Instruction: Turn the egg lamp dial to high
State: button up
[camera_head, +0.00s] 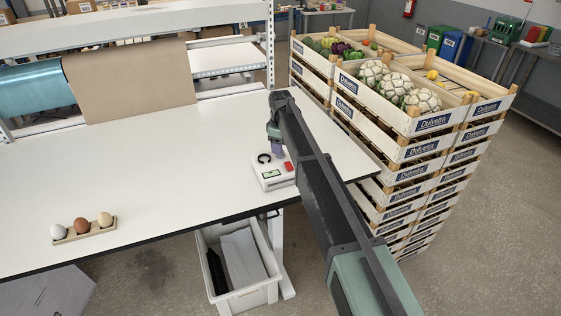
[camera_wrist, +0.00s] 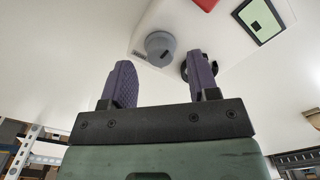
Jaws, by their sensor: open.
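The egg lamp (camera_head: 272,176) is a small white box near the right end of the white table, with a green display, a red part and a black ring on top. In the wrist view the lamp (camera_wrist: 205,30) is at the upper right. Its round grey dial (camera_wrist: 160,43) shows between and beyond my finger tips. My gripper (camera_wrist: 160,75) is open and empty, with one purple finger on each side of the dial in the picture. I cannot tell whether they touch it. In the head view my gripper (camera_head: 277,149) is over the lamp's back part and the dial is hidden.
An egg holder (camera_head: 86,231) with three eggs stands at the table's front left. Stacked vegetable crates (camera_head: 433,123) stand right of the table. A grey bin (camera_head: 240,268) is below. The middle of the table is clear.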

notch_tip(320, 180, down, 3)
jog(key=shift+r+b, duration=0.2)
jog(key=shift+b, duration=0.35)
jog(key=shift+r, duration=0.1)
jog(key=shift+r, duration=0.1)
jog(key=shift+c, duration=0.3)
jog(key=c, duration=0.9)
jog(key=shift+o, duration=0.2)
jog(key=shift+m, duration=0.3)
jog(key=m, duration=1.1)
jog(key=shift+m, duration=0.3)
jog(key=o, duration=0.9)
